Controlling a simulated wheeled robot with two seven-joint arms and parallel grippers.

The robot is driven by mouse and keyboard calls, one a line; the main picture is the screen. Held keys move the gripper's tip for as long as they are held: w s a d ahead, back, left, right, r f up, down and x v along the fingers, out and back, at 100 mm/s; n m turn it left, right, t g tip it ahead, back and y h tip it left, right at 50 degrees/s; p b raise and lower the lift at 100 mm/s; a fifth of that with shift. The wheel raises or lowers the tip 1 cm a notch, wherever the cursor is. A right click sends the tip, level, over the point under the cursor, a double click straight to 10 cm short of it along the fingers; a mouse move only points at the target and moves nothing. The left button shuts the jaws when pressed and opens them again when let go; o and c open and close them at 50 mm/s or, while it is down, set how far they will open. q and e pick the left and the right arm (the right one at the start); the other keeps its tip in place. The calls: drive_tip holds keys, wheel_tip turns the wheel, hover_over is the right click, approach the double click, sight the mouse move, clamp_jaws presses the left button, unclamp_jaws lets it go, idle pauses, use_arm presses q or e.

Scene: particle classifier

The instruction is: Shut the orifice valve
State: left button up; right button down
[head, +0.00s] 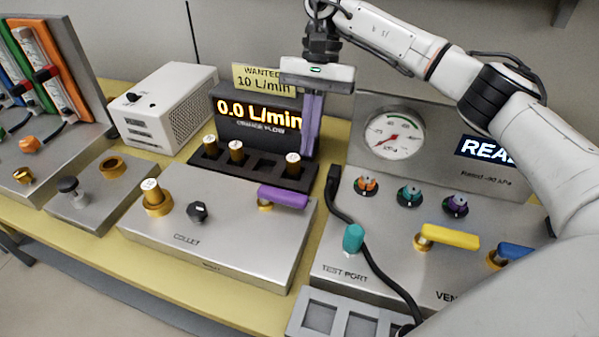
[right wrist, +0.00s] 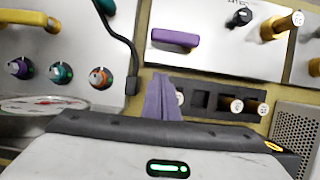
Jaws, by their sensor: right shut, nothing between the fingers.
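A purple lever (head: 283,197) on a gold stem sits at the right end of the grey box marked COLLET (head: 210,238). The lever also shows in the right wrist view (right wrist: 175,39). No label on it can be read as the orifice valve. A display (head: 257,117) behind the box reads 0.0 L/min. My right gripper (head: 309,154) is shut and empty, its purple fingers pointing down beside the display's right edge. It is behind and above the lever, apart from it. In the right wrist view its fingers (right wrist: 161,82) are together. My left gripper is not in view.
A yellow card (head: 262,79) reads WANTED 10 L/min. A dark rack (head: 250,170) holds gold-bodied plugs behind the lever. The panel at right has a gauge (head: 394,134), a yellow lever (head: 450,236), a blue lever (head: 514,251) and a black hose (head: 374,258).

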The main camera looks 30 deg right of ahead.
sight(283, 199)
drive_tip(key=x, duration=0.4)
drive_tip(key=shift+s+a+f+p, duration=0.1)
drive_tip(key=shift+s+a+p, duration=0.6)
drive_tip(key=shift+s+a, duration=0.4)
drive_tip(key=shift+s+a+f, duration=0.1)
drive_tip(key=shift+s+a, duration=0.15)
drive_tip(key=shift+a, duration=0.2)
